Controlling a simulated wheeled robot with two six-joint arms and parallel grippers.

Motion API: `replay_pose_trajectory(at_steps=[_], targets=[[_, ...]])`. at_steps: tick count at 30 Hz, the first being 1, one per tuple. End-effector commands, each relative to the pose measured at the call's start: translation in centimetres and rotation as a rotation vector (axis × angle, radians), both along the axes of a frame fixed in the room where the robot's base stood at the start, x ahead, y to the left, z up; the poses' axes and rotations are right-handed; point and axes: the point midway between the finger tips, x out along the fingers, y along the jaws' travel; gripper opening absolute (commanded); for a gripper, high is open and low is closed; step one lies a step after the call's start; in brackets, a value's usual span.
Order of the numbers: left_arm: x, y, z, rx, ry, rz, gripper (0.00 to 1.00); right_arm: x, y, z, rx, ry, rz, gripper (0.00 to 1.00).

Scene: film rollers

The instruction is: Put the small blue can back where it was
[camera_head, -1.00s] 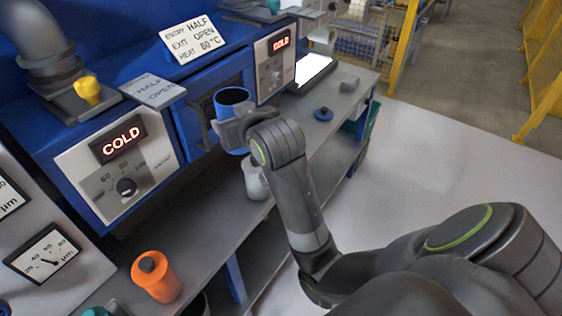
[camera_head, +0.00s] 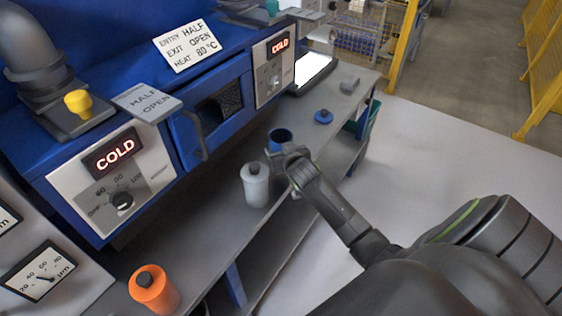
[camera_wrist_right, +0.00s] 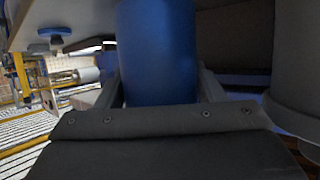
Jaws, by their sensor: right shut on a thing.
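The small blue can (camera_head: 280,139) is at the shelf beside the grey-white bottle, and its dark open top shows in the head view. My right gripper (camera_head: 288,160) is shut around it; the fingers stand on both sides of the blue can (camera_wrist_right: 158,50) in the right wrist view. The can looks upright in the head view. I cannot tell whether its base touches the shelf, as the gripper hides it. My left gripper is not in view.
A grey-white bottle (camera_head: 255,186) stands close to the left of the can. An orange bottle (camera_head: 153,289) stands nearer on the shelf (camera_head: 205,240). A blue disc-shaped lid (camera_head: 323,116) lies behind the can. The blue machine (camera_head: 185,135) with a handle borders the left.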

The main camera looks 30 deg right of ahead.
Motion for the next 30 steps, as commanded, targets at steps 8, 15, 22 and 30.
replay_pose_trajectory(at_steps=[8,15,22,30], targets=[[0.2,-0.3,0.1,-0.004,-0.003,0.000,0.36,0.0,0.1,-3.2,0.000,0.001,0.000,0.25],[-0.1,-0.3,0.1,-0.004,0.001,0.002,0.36,0.1,0.1,-4.5,0.000,-0.003,0.002,0.25],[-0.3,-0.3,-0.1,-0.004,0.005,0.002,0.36,0.1,0.1,-4.6,-0.001,-0.003,0.001,0.25],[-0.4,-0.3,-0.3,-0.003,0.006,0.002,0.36,0.0,0.1,-4.8,-0.001,-0.001,0.001,0.84]])
